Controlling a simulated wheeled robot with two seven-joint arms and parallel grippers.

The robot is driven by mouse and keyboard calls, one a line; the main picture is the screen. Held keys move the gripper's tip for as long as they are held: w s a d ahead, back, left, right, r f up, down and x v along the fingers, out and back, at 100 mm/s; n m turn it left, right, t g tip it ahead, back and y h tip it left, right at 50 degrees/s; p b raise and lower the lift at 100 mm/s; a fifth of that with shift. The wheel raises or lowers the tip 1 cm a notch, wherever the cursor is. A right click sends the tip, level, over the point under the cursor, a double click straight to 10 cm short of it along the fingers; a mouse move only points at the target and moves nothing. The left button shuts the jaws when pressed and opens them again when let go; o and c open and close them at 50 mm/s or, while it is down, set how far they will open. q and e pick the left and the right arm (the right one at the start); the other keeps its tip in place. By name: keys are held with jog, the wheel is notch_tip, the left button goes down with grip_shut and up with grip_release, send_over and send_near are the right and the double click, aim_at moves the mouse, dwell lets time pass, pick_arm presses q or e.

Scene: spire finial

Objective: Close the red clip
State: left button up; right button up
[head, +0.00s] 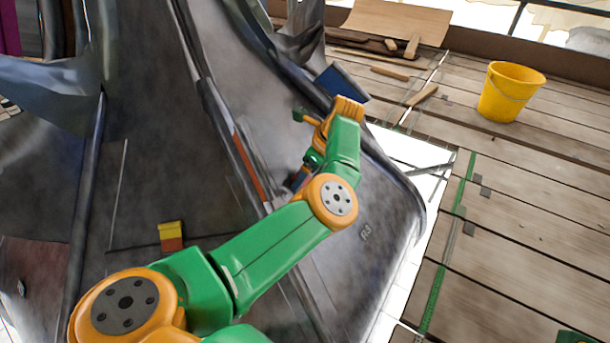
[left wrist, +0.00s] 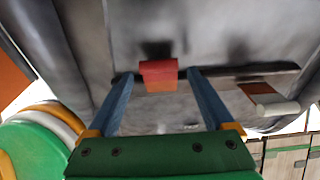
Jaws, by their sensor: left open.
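The red clip (left wrist: 158,75) shows in the left wrist view as a small red block with a more orange front face, against the grey metal sheet. It sits at a dark horizontal seam. My left gripper (left wrist: 159,84) is open, its two blue fingers on either side of the clip, with visible gaps to both. I cannot tell how far the fingertips are from the sheet. In the head view my left arm reaches across the sheet, and the gripper (head: 300,180) is small and partly hidden by the arm. My right gripper is not in view.
A yellow and red clip (head: 171,237) sits on the sheet at the lower left. A whitish clip with an orange part (left wrist: 276,105) is right of the fingers.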

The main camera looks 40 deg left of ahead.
pick_arm(q)
jog(key=shift+a+f, duration=0.25)
jog(key=shift+f, duration=0.25)
jog(key=shift+c, duration=0.2)
grip_shut()
jog(key=shift+a+r+h+p, duration=0.15)
jog(key=shift+h+p, duration=0.15)
jog(key=shift+a+h, duration=0.1)
jog(key=shift+h, duration=0.3)
jog(key=shift+f, duration=0.25)
jog(key=shift+o, duration=0.2)
grip_release()
